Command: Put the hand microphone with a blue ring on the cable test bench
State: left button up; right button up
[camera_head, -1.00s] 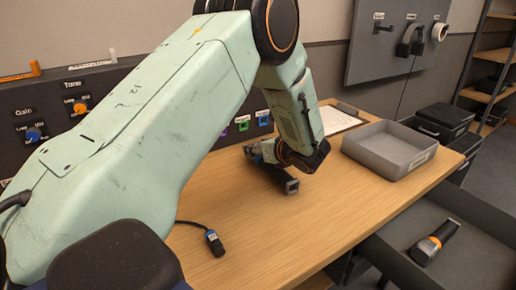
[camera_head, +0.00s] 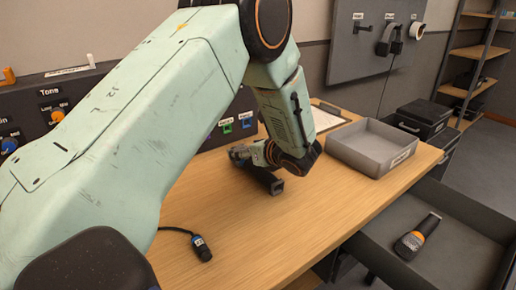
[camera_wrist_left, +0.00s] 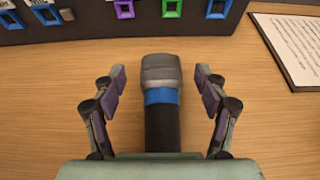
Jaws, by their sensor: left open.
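The hand microphone with a blue ring lies on the wooden bench top; its black handle (camera_head: 262,179) shows in the head view below my left wrist. In the left wrist view its grey head (camera_wrist_left: 160,72) points away from me and the blue ring (camera_wrist_left: 161,96) sits just behind it. My left gripper (camera_wrist_left: 160,80) is open, its fingers on both sides of the microphone with a gap on each side. In the head view the left gripper (camera_head: 248,154) is partly hidden by my forearm. My right gripper is not in view. I cannot tell which surface is the cable test bench.
A grey tray (camera_head: 371,150) stands at the bench's right, by a clipboard (camera_head: 327,117). An open drawer (camera_head: 455,245) holds an orange-ringed microphone (camera_head: 417,237). A cabled connector (camera_head: 202,248) lies at the front. A panel with knobs and coloured sockets (camera_head: 227,126) stands behind.

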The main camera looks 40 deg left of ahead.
pick_arm(q)
jog(key=p+v, duration=0.1)
jog(key=v, duration=0.8)
jog(key=shift+s+d+p, duration=0.1)
jog(key=shift+d+p, duration=0.1)
jog(key=shift+p, duration=0.15)
jog(key=shift+r, duration=0.1)
